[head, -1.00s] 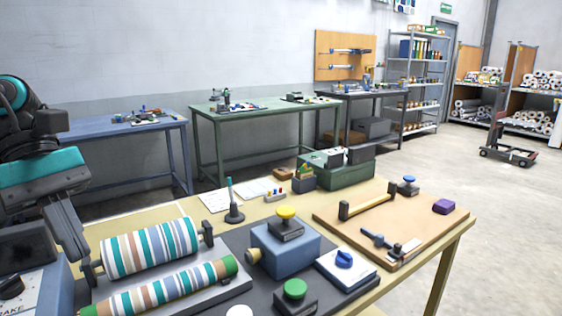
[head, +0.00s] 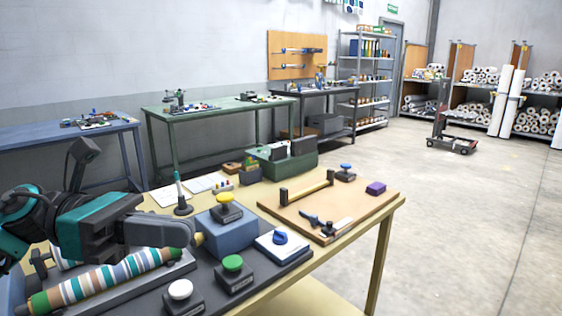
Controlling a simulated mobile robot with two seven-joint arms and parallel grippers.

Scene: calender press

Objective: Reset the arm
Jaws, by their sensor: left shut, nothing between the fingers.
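My left gripper (head: 165,233) is at the lower left, on my teal and dark arm. Its grey fingers point right, are shut and hold nothing. My right gripper is not in view.
Right of the gripper stand a blue box with a yellow knob (head: 227,203), a green button (head: 233,263), a white button (head: 181,290) and a white plate with a blue knob (head: 281,245). A brown board (head: 330,206) lies further right. Open floor is beyond.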

